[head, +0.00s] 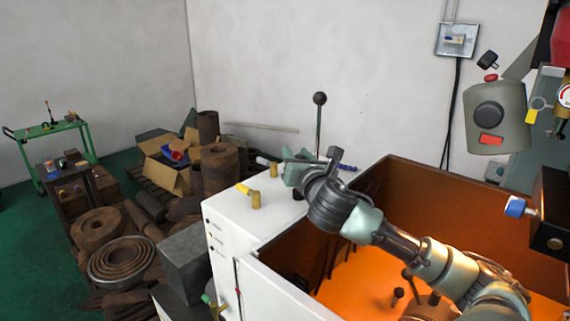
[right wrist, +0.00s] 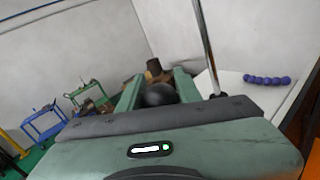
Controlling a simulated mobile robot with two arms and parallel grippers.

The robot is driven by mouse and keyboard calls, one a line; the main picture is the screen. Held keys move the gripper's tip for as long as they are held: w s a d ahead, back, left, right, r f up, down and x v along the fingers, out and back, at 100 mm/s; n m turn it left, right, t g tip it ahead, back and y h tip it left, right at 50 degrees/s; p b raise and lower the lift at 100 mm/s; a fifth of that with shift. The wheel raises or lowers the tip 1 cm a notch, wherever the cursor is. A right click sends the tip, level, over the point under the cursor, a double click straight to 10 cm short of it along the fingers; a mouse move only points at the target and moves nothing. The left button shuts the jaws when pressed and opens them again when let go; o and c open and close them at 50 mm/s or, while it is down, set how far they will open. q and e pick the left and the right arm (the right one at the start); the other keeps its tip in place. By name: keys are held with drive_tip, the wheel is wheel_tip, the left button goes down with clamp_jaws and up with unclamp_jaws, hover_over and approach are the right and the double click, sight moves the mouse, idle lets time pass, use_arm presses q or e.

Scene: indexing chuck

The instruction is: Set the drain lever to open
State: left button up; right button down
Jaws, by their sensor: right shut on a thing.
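My right gripper (head: 291,172) reaches over the white top of the machine (head: 235,217). Its green fingers (right wrist: 128,97) are closed around a dark round knob (right wrist: 160,94) in the right wrist view. In the head view my gripper hides that knob. No readable label shows which handle is the drain lever. A yellow-handled lever (head: 244,189) on a brass post stands left of the gripper, apart from it. A tall rod with a black ball (head: 320,98) rises behind the gripper; a metal rod (right wrist: 207,45) also shows in the right wrist view. My left gripper is not in view.
A purple beaded handle (right wrist: 268,80) lies right of my fingers. The machine's open orange-lit bay (head: 360,285) is below my arm. A green handle (head: 207,300) sticks out at the machine's front left. Cartons and rusty parts (head: 220,167) crowd the floor at left.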

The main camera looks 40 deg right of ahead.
wheel_tip(320, 180, up, 3)
drive_tip(key=shift+f+p, duration=0.15)
drive_tip(key=shift+p, duration=0.6)
drive_tip(key=c, duration=1.1)
unclamp_jaws()
drive_tip(key=shift+c, duration=0.2)
drive_tip(key=shift+o, duration=0.7)
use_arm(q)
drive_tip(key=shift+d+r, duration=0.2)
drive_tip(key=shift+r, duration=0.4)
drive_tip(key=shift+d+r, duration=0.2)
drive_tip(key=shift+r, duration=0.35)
use_arm(e)
drive_tip(key=shift+f, duration=0.1)
drive_tip(key=shift+f, duration=0.1)
use_arm(q)
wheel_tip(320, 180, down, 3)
drive_tip(key=b, duration=0.3)
use_arm(e)
drive_tip(key=v, duration=0.7)
drive_tip(key=shift+s+a, duration=0.15)
drive_tip(key=shift+s, duration=0.2)
